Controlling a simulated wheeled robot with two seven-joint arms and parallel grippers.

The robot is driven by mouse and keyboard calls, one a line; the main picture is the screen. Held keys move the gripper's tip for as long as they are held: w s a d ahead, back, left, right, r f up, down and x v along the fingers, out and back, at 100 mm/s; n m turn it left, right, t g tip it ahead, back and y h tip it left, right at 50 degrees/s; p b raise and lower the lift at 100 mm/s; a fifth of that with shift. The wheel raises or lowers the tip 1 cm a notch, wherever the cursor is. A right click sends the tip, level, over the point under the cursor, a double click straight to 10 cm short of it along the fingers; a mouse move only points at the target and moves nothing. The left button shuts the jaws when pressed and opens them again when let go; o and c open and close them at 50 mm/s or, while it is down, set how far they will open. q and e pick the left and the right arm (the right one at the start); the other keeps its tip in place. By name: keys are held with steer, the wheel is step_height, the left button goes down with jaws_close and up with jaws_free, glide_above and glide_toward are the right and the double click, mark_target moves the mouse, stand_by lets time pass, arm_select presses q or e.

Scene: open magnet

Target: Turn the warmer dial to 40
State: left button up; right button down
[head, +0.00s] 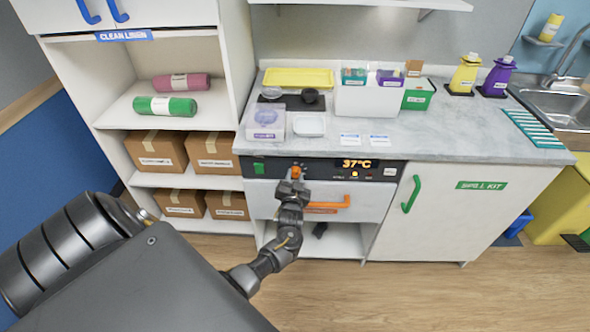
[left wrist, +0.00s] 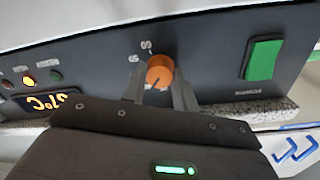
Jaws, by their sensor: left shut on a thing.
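The warmer's black control panel (head: 330,169) runs under the counter front. Its display (head: 357,164) reads 37°C. The orange dial (head: 296,172) sits on the left part of the panel; it also shows in the left wrist view (left wrist: 160,71), with a few scale marks printed around it. My left gripper (head: 294,184) is at the dial, its two fingers on either side of it and shut on it. In the left wrist view the fingers (left wrist: 160,88) hide the dial's edges and part of its scale. My right gripper is not in view.
A green switch (left wrist: 264,58) is beside the dial. An orange drawer handle (head: 328,204) sticks out below the panel, close to my left wrist. A green door handle (head: 411,194) is to the right. Boxes and bins stand on the counter (head: 400,125).

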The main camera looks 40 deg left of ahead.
arm_select(q)
steer(key=o, duration=1)
steer(key=v, duration=1)
steer(key=shift+s+d+b, duration=0.25)
steer(key=shift+d+b, duration=0.05)
steer(key=shift+b, duration=0.1)
steer(key=shift+f, duration=0.1)
